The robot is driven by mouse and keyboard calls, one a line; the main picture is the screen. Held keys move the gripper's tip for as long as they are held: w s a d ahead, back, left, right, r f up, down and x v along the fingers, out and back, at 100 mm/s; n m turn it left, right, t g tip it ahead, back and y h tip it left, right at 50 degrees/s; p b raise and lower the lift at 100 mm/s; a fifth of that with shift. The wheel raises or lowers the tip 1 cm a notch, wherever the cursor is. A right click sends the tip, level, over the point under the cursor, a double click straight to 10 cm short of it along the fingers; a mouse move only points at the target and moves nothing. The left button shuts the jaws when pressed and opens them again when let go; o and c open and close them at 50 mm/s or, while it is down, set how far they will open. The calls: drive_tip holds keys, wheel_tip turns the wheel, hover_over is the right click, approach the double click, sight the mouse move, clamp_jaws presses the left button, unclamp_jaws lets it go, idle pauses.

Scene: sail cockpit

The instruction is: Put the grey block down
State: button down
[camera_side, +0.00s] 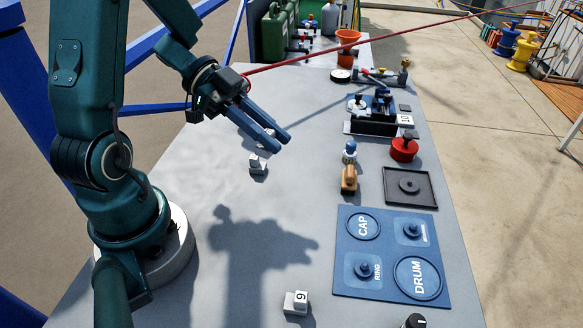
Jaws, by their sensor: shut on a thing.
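My gripper (281,143) is above the grey table, left of the middle, with its two blue fingers pointing down to the right. It is shut on a small grey block (268,133), of which only a little shows between the fingers. Another small light grey block (258,163) stands just below the fingertips in the picture, with a dark shadow beside it. It looks separate from the held one, but the exact gap cannot be told.
A blue board (388,290) with CAP, RING and DRUM places lies at the front right. A black tray (410,204), a red knobbed piece (404,148) and a tan-handled tool (349,179) stand behind it. The table's middle is clear.

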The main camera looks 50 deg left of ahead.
drive_tip(key=shift+s+d+f+m, duration=0.1)
drive_tip(key=shift+s+m, duration=0.2)
drive_tip(key=shift+s, duration=0.05)
drive_tip(key=shift+d+f, duration=0.15)
drive_tip(key=shift+d, duration=0.15)
hover_over(309, 243)
wheel_tip(309, 243, down, 7)
drive_tip(key=shift+s+d, duration=0.1)
drive_tip(key=shift+f, duration=1.85)
drive_tip(key=shift+f, duration=0.1)
drive_tip(key=c, duration=0.8)
unclamp_jaws()
drive_tip(key=shift+o, duration=0.2)
